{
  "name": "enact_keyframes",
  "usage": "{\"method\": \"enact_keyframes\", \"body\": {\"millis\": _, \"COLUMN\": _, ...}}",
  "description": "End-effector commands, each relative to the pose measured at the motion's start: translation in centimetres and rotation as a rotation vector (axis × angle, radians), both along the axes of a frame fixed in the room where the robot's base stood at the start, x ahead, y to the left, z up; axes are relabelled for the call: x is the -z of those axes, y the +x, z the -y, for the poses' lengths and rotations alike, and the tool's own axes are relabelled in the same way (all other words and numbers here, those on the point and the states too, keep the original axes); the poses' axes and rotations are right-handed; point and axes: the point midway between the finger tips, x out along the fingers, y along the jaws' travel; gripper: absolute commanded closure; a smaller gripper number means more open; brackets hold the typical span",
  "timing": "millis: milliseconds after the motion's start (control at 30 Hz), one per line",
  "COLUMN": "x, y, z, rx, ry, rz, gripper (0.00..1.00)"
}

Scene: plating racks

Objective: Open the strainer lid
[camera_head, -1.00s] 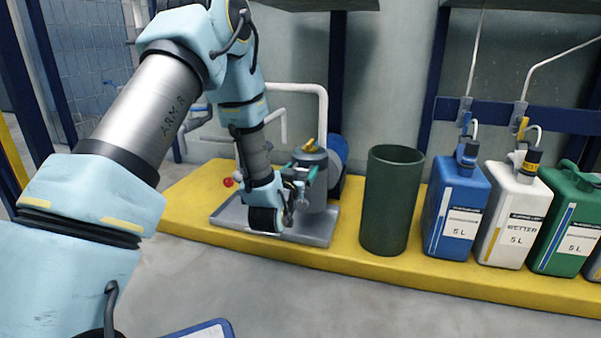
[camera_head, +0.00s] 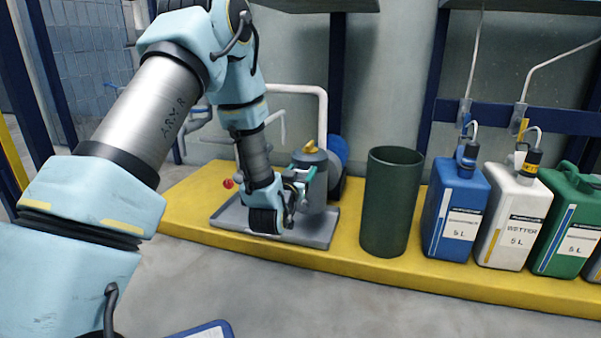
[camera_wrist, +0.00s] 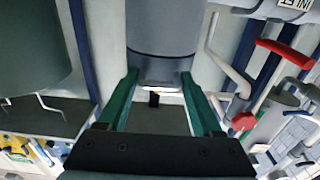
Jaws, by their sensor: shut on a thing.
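The strainer (camera_head: 316,195) is a grey upright cylinder on a shallow metal tray. Its grey lid (camera_head: 310,157) is on top and carries a yellow knob (camera_head: 311,147). My gripper (camera_head: 308,175) reaches it from the front left, with its teal fingers at the upper part. In the wrist view my gripper (camera_wrist: 159,78) has one green finger on each side of the grey cylinder, closed on the darker end band, which looks like the lid (camera_wrist: 160,70). The strainer body (camera_wrist: 160,25) fills the picture above that band. The gripper and forearm partly hide the strainer's left side in the head view.
The metal tray (camera_head: 318,239) lies on a yellow platform (camera_head: 345,260). A tall dark green bin (camera_head: 389,205) stands close to the right. Blue (camera_head: 455,210), white (camera_head: 514,215) and green (camera_head: 568,220) canisters stand further right. A white pipe (camera_head: 323,110) rises behind the strainer.

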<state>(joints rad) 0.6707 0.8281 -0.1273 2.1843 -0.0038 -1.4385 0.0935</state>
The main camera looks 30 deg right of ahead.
Motion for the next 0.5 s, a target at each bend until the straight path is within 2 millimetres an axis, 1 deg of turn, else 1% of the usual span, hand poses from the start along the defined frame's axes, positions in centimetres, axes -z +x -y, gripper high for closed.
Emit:
{"method": "enact_keyframes", "body": {"millis": 33, "x": 0.1, "y": 0.3, "z": -0.4, "rx": -0.011, "ry": 0.003, "rz": 0.0, "gripper": 1.0}}
{"method": "enact_keyframes", "body": {"millis": 267, "x": -0.2, "y": 0.4, "z": -0.5, "rx": -0.013, "ry": 0.01, "rz": -0.007, "gripper": 1.0}}
{"method": "enact_keyframes", "body": {"millis": 500, "x": -1.5, "y": 0.5, "z": -0.5, "rx": -0.014, "ry": 0.075, "rz": -0.076, "gripper": 1.0}}
